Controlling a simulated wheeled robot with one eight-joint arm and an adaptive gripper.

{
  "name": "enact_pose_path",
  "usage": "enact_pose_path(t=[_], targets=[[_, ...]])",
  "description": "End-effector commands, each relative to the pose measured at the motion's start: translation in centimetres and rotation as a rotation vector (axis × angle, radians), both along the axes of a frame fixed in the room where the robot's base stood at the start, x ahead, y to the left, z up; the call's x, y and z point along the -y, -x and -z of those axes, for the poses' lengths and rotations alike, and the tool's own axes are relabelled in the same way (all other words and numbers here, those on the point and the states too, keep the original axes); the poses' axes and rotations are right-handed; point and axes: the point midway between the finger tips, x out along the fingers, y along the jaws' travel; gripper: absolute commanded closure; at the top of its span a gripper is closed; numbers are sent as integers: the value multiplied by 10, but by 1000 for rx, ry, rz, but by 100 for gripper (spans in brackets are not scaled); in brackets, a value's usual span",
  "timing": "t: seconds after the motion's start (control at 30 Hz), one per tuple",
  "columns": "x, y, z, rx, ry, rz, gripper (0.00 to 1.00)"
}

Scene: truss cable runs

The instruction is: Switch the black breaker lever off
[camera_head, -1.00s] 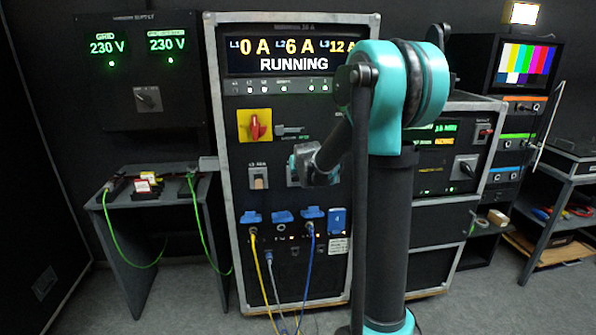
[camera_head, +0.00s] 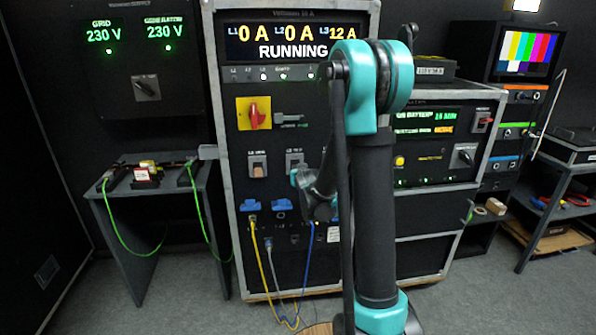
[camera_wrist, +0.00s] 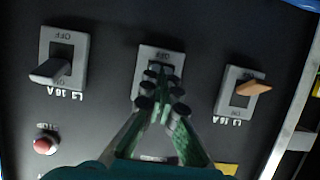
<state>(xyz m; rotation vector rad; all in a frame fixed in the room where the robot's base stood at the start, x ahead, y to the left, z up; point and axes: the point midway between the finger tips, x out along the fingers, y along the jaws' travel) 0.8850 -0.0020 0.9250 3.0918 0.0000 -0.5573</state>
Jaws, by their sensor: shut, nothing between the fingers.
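The wrist view shows a row of three grey-framed breakers, upside down, with OFF at the top and ON at the bottom. The middle breaker (camera_wrist: 161,58) has a dark lever that my fingertips largely cover, so its position is hard to see. It also shows as the L2 breaker (camera_head: 294,160) in the head view. My gripper (camera_wrist: 159,86) is shut and empty, its tips in front of this breaker; contact cannot be told. The left breaker's dark grey lever (camera_wrist: 48,70) sticks out toward ON. The right breaker has an orange-brown lever (camera_wrist: 255,87).
The cabinet display (camera_head: 290,40) reads L1 0 A, L2 0 A, L3 12 A, RUNNING. A red rotary switch (camera_head: 255,114) sits above the breakers, and blue sockets (camera_head: 251,206) with cables lie below. A red button (camera_wrist: 46,143) is near the left breaker.

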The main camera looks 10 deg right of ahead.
Motion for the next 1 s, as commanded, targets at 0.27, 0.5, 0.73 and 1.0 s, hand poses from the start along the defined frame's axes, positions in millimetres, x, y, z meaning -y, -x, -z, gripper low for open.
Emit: enact_pose_path(t=[0.27,0.5,0.73,1.0], targets=[[0,0,-2,0,0,0,100],[0,0,-12,0,0,0,100],[0,0,-16,0,0,0,100],[0,0,-18,0,0,0,100]])
